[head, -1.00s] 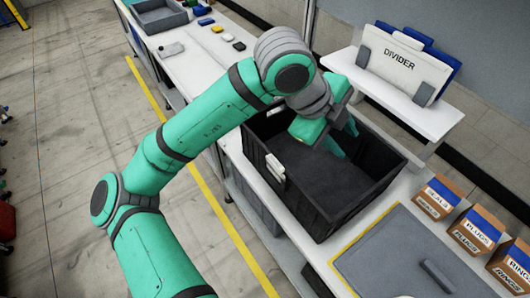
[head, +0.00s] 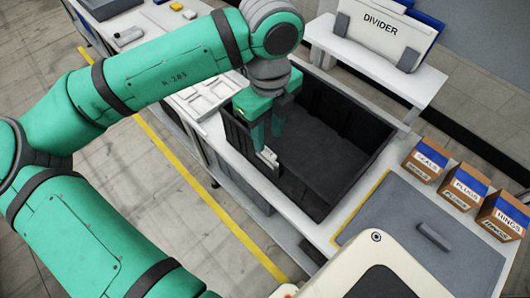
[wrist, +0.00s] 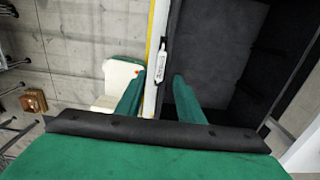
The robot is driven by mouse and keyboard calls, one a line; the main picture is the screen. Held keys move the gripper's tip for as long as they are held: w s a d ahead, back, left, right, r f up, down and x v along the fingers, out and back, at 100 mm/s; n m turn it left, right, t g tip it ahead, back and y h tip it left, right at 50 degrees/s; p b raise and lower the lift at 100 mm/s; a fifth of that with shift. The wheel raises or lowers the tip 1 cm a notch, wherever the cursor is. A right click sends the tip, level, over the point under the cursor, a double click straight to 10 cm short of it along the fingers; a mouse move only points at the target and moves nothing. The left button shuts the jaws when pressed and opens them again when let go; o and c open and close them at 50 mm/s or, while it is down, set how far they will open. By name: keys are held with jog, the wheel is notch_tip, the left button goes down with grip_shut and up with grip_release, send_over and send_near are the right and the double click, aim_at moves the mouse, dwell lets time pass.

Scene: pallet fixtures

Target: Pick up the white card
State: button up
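A large white card marked DIVIDER (head: 386,28) stands in grey holders on the raised white shelf in the head view. A small white tag (head: 267,157) is on the near-left wall of the black crate (head: 345,203). The tag also shows in the wrist view (wrist: 162,62). My gripper (head: 268,140) points down at that wall, by the tag. In the wrist view its two green fingers (wrist: 155,92) are apart, one on the crate's inner side and one on its outer side. Nothing is seen held. The crate looks empty.
The white shelf (head: 385,68) is behind the crate. Blue cards (head: 432,22) stand behind the DIVIDER card. Right of the crate are a grey panel with a handle (head: 430,234) and several small labelled boxes (head: 465,190). A white tray (head: 200,92) lies left of the crate.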

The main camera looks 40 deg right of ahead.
aim_at(268, 152)
jog(key=shift+s+f, duration=0.1)
jog(key=shift+f, duration=2.7)
grip_shut()
